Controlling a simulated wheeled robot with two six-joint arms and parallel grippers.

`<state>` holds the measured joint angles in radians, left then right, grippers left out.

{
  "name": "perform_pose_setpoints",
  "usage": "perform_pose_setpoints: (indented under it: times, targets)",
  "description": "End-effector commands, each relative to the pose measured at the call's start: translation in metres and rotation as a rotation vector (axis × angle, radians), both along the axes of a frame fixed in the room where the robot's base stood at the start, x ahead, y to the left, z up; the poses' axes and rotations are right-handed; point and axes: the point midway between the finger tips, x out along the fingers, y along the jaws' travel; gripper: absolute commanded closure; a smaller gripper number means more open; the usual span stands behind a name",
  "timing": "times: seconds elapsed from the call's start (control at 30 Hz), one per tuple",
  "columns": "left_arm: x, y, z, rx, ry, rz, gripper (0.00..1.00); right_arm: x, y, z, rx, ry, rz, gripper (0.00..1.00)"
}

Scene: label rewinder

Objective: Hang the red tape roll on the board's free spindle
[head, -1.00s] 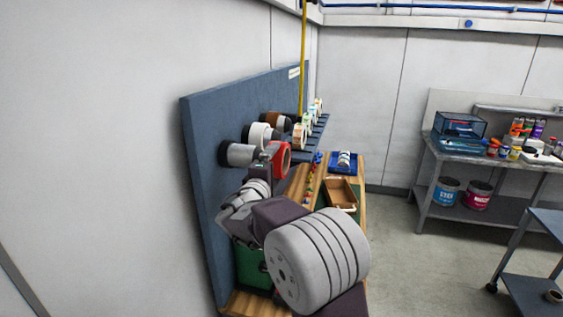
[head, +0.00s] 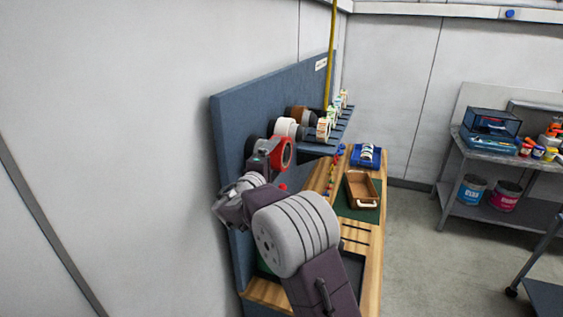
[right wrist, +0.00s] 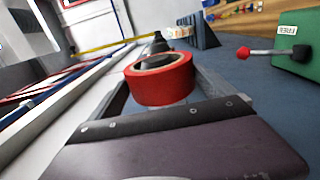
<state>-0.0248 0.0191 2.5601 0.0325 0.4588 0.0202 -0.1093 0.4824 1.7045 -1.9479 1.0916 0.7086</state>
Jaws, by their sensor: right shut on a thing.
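The red tape roll (head: 282,153) is held in my right gripper (head: 268,156) in front of the blue board (head: 232,112). In the right wrist view the red roll (right wrist: 160,80) sits between the two fingers, which are shut on its sides, with its pale core showing on top. In the head view a dark grey cylinder (head: 252,149) lies right behind the roll; I cannot tell whether it is the free spindle or another roll. In the wrist view a dark upright piece (right wrist: 158,42) stands just beyond the roll. My left gripper is not in view.
A white roll (head: 284,129) and a brown roll (head: 297,114) hang farther along the board. On the bench are a brown tray (head: 361,190) and a blue holder (head: 366,156). A green box with a red-knobbed lever (right wrist: 270,53) shows in the wrist view.

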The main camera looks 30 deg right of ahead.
Motion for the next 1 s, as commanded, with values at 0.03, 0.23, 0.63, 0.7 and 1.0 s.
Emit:
perform_pose_setpoints:
  times: [0.03, 0.23, 0.63, 0.7, 1.0]
  targets:
    - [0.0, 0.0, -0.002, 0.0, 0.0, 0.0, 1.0, 0.003, 0.002, 0.0, 0.0, -0.003, 0.0, 0.58]
    - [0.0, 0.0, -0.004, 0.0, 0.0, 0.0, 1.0, 0.014, 0.012, 0.0, 0.0, -0.001, 0.0, 0.58]
    - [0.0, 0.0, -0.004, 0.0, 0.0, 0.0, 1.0, 0.031, 0.027, 0.001, 0.0, -0.001, -0.001, 0.58]
    - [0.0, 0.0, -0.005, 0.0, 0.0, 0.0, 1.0, 0.033, 0.028, 0.001, 0.0, -0.001, -0.001, 0.58]
    - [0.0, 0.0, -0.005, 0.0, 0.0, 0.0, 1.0, 0.033, 0.028, 0.001, 0.0, -0.001, -0.001, 0.58]
